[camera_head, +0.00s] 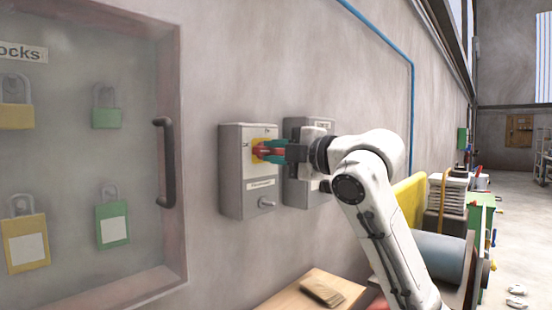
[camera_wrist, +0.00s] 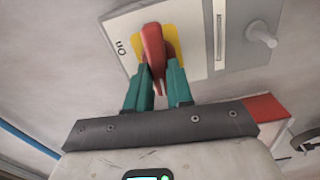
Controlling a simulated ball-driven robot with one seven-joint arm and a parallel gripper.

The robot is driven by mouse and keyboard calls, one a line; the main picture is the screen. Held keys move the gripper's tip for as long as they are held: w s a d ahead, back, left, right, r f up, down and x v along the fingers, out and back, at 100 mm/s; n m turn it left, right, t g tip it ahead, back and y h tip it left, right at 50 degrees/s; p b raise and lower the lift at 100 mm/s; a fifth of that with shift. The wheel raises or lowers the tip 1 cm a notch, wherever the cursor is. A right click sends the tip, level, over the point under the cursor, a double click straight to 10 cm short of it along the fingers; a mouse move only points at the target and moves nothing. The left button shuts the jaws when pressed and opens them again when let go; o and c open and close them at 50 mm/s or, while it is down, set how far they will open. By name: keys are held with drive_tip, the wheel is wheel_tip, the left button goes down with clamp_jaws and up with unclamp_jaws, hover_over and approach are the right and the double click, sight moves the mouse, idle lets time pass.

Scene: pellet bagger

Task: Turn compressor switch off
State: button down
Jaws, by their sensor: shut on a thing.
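The compressor switch box (camera_head: 235,172) is a grey box on the wall, with a label on its lower front that is too small to read for certain. A red rotary handle (camera_wrist: 152,42) sits on a yellow plate (camera_wrist: 172,38) on its face. The word "on" shows on the box beside the plate in the wrist view. My gripper (camera_head: 266,151) is at the handle, its green fingers shut on the red handle; it also shows in the wrist view (camera_wrist: 158,75). The fingers hide part of the handle.
A second grey box (camera_head: 298,192) is on the wall just right, partly behind my gripper. A glass-fronted lock cabinet (camera_head: 174,230) with a dark handle (camera_head: 165,163) is at left. A wooden surface (camera_head: 290,290) with a small brown block (camera_head: 322,292) is below. A blue pipe (camera_head: 411,110) runs along the wall.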

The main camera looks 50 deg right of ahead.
drive_tip(key=shift+f+n, duration=0.2)
drive_tip(key=shift+n, duration=0.4)
drive_tip(key=c, duration=1)
unclamp_jaws()
drive_tip(key=shift+r, duration=0.1)
drive_tip(key=shift+s, duration=0.1)
drive_tip(key=s+b, duration=0.1)
drive_tip(key=s, duration=0.9)
drive_tip(key=shift+s+d, duration=0.15)
drive_tip(key=shift+s, duration=0.2)
